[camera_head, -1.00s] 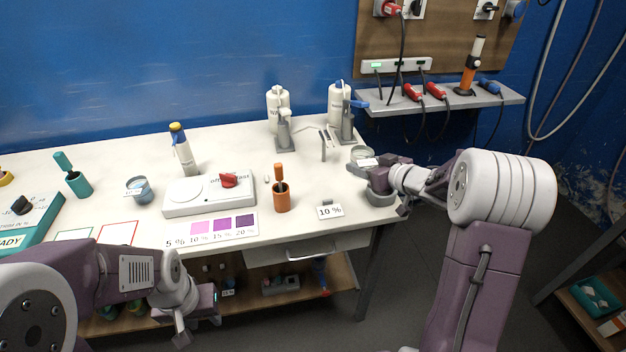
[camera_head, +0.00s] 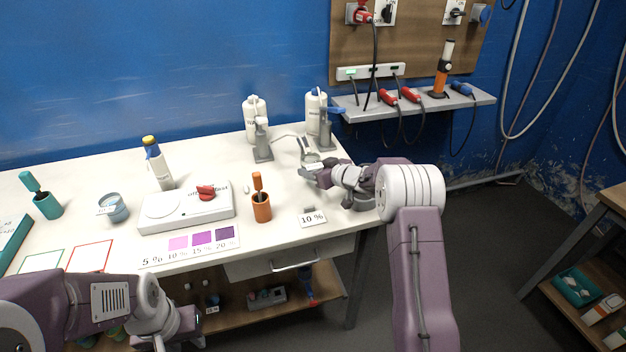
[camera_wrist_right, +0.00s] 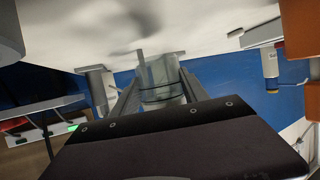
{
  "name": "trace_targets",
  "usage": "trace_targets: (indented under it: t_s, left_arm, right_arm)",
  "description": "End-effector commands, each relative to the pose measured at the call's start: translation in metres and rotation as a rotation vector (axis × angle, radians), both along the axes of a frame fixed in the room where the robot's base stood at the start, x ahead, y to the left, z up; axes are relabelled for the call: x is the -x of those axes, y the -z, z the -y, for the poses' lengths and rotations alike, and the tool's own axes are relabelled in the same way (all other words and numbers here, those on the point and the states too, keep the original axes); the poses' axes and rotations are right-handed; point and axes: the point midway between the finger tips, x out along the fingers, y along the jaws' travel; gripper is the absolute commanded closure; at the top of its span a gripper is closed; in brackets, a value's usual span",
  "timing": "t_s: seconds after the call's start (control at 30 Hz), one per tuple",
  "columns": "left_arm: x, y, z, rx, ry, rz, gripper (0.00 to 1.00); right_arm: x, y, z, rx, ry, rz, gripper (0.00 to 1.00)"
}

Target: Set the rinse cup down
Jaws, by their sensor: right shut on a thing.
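The rinse cup (camera_wrist_right: 160,78), clear with a dark line around it, is between the fingers of my right gripper (camera_wrist_right: 160,88) in the right wrist view. In the head view, my right gripper (camera_head: 314,170) holds the cup (camera_head: 311,158) at the back right of the white table (camera_head: 285,190), below the dispenser bottles. I cannot tell whether the cup touches the table. My left gripper (camera_head: 178,336) is low at the front, below the table edge and partly cut off; its jaws are unclear.
Two white bottles (camera_head: 255,115) (camera_head: 316,108) with grey stands are behind the cup. Another cup (camera_head: 113,208) is farther left.

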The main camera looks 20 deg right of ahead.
Motion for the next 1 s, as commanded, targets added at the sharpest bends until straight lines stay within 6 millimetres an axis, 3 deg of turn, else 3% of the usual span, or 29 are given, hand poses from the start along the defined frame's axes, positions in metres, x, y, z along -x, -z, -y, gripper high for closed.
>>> trace_targets:
  t_s: [0.2,0.57,0.6,0.67,1.0]
  left_arm:
    - [0.0,0.014,0.0,0.0,0.0,0.0,0.64]
    - [0.0,0.014,0.0,0.0,0.0,0.0,0.64]
    - [0.0,0.014,0.0,0.0,0.0,0.0,0.64]
    - [0.0,0.014,0.0,0.0,0.0,0.0,0.64]
    - [0.0,0.013,0.0,0.0,0.0,0.0,0.64]
  right_arm:
    - [0.001,0.038,0.0,-0.002,0.001,-0.003,0.98]
    - [0.001,0.042,0.0,-0.001,0.0,0.0,0.98]
    - [0.001,0.043,0.0,0.0,0.0,-0.001,0.45]
    - [0.001,0.042,0.001,0.0,0.0,-0.001,0.29]
    - [0.001,0.04,0.001,0.0,0.0,-0.001,0.26]
